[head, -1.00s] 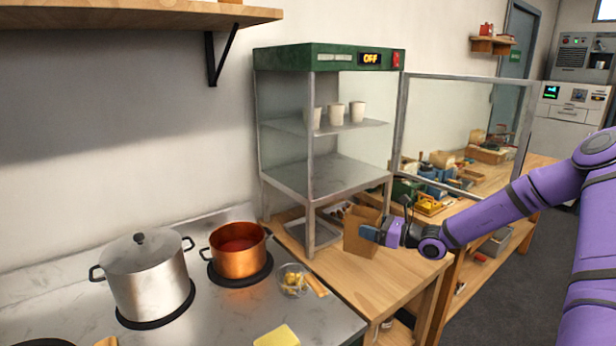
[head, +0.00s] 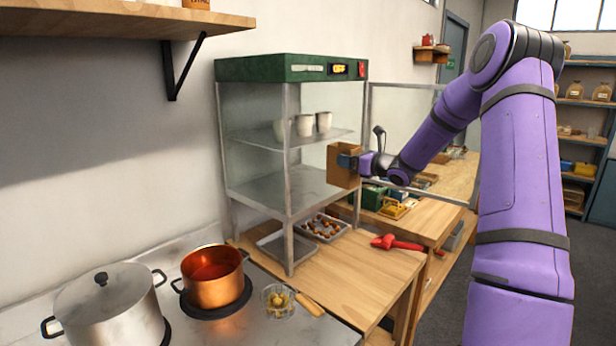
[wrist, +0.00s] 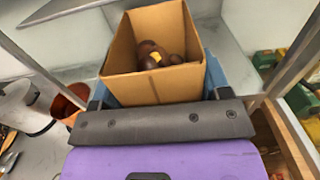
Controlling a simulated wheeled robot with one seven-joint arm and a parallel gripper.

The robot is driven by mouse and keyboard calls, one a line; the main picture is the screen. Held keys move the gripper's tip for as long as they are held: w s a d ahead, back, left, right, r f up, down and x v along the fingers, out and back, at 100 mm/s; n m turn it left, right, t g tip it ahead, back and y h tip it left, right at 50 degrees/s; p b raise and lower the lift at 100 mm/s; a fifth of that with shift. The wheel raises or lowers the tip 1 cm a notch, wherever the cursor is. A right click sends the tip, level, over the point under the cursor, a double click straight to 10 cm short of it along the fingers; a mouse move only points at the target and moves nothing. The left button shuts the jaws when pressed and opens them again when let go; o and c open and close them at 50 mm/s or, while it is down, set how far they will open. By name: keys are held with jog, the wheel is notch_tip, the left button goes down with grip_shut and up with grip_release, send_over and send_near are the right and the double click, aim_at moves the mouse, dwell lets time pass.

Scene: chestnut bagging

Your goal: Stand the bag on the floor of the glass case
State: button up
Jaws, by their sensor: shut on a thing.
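The brown paper bag (head: 342,166) is upright in my gripper (head: 350,163), which is shut on it. In the wrist view the bag (wrist: 152,85) is open at the top and holds several dark chestnuts (wrist: 158,54). The glass case (head: 291,69) has a green top with a lit "OFF" display. Its floor (head: 300,192) is a bare metal shelf, and several white cups stand on the shelf above it. The bag is at the right front side of the case, above floor height. The head view does not clearly show whether it is past the front opening.
Below the case floor are a tray of chestnuts (head: 322,228) and an empty metal tray (head: 286,246). A copper pot (head: 213,277) and a lidded steel pot (head: 108,305) stand at left. Case posts flank the bag.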

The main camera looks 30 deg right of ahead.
jog(key=shift+w+a+f, duration=0.65)
jog(key=shift+w+f, duration=0.15)
jog(key=shift+w, duration=1.5)
jog(key=shift+w+a+f, duration=0.65)
jog(key=shift+w+f, duration=0.2)
jog(key=shift+w, duration=1.4)
jog(key=shift+w+a+f, duration=0.65)
jog(key=shift+w+f, duration=0.15)
jog(key=shift+w, duration=1.5)
jog(key=o, duration=1.5)
jog(key=shift+f, duration=0.1)
jog(key=shift+c, duration=0.2)
